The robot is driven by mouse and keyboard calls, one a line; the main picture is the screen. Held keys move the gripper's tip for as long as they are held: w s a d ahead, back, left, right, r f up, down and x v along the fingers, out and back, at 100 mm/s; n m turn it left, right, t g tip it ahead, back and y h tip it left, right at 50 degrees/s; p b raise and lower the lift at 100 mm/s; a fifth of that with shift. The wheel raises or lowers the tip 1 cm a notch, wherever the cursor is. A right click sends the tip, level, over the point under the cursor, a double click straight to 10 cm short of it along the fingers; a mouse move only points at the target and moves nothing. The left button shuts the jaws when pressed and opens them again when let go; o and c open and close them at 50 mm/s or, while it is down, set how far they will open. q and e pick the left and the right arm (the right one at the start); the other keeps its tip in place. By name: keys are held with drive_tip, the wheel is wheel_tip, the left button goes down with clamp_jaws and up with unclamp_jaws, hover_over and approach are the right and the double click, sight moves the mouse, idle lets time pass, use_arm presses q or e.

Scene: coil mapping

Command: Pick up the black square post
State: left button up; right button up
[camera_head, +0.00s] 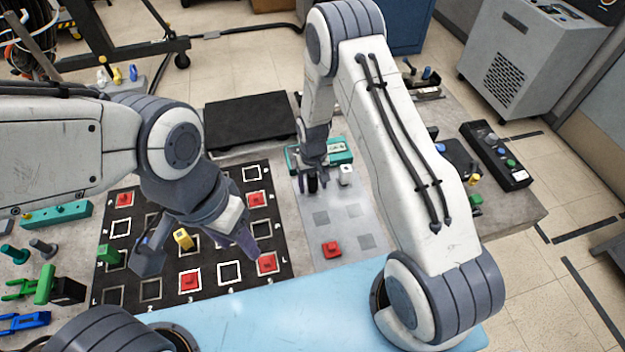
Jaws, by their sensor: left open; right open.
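The black square post (312,185) appears as a small dark block near the back left of the light grey plate (351,234). My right gripper (313,177) is open and reaches down right at this post, its fingers partly covering it. I cannot tell whether the fingers touch it. My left gripper (198,254) is open over the black board with white squares (209,255). A yellow block (183,239) shows between its spread fingers, apparently on the board.
A white post (345,174) stands close right of my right gripper, with a teal block (341,150) behind. A red block (332,250) sits at the plate's front. Several red blocks and a green block (108,255) sit on the board. A flat black platform (247,120) lies behind.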

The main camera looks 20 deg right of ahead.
clamp_jaws()
drive_tip(key=shift+r, duration=0.15)
